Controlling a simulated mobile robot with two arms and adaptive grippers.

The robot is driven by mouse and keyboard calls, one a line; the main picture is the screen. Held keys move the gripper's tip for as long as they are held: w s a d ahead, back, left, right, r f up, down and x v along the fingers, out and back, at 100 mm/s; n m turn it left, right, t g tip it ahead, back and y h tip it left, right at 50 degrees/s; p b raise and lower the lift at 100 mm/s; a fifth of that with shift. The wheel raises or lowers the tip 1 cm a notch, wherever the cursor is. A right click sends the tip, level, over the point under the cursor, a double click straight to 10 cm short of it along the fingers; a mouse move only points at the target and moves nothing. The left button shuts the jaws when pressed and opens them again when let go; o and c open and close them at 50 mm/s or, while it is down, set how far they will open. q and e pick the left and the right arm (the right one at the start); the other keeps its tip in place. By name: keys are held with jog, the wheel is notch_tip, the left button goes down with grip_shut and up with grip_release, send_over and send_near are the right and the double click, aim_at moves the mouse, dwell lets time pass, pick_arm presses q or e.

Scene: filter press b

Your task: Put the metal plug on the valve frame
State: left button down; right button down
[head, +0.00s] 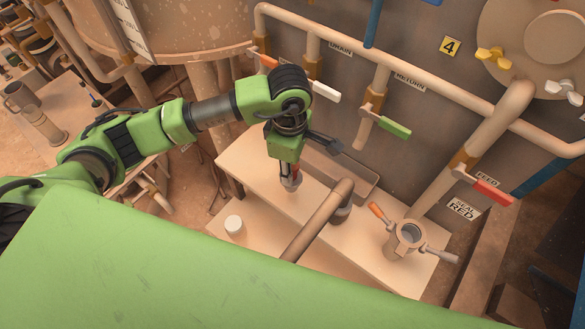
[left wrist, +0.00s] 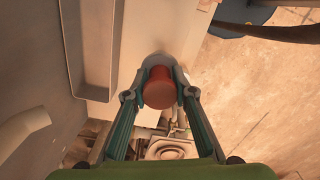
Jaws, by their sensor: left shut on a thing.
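My left gripper (head: 291,180) points down over the pale bench, its fingers closed on a small reddish-brown cylinder, which I take to be the metal plug. In the left wrist view the plug (left wrist: 160,88) shows its round end between the fingertips (left wrist: 160,90). Its lower end is close to the bench top; I cannot tell whether it touches. A round ring-like fitting with two side handles, which looks like the valve frame (head: 407,236), stands on the bench to the right, apart from the gripper. My right gripper is out of view.
A grey tray (head: 355,179) lies along the back of the bench; it also shows in the left wrist view (left wrist: 88,95). A thick pipe (head: 318,220) crosses between my gripper and the fitting. A white cup-like thing (head: 234,225) stands at the left. Wall pipes have valve levers (head: 393,127).

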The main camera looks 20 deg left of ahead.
pick_arm(q)
jog(key=shift+w+a+f, duration=0.1)
jog(key=shift+w+f, duration=0.65)
jog(key=shift+f, duration=0.2)
jog(key=shift+w+f+p, duration=0.15)
jog(key=shift+f+p, duration=0.15)
jog(key=shift+p, duration=0.3)
notch_tip(320, 180, down, 2)
jog(key=shift+f+p, duration=0.1)
jog(key=shift+p, duration=0.6)
jog(key=shift+f, duration=0.25)
jog(key=shift+f, duration=0.1)
jog(key=shift+f+b, duration=0.15)
jog(key=shift+b, duration=0.2)
jog(key=c, duration=1.7)
grip_release()
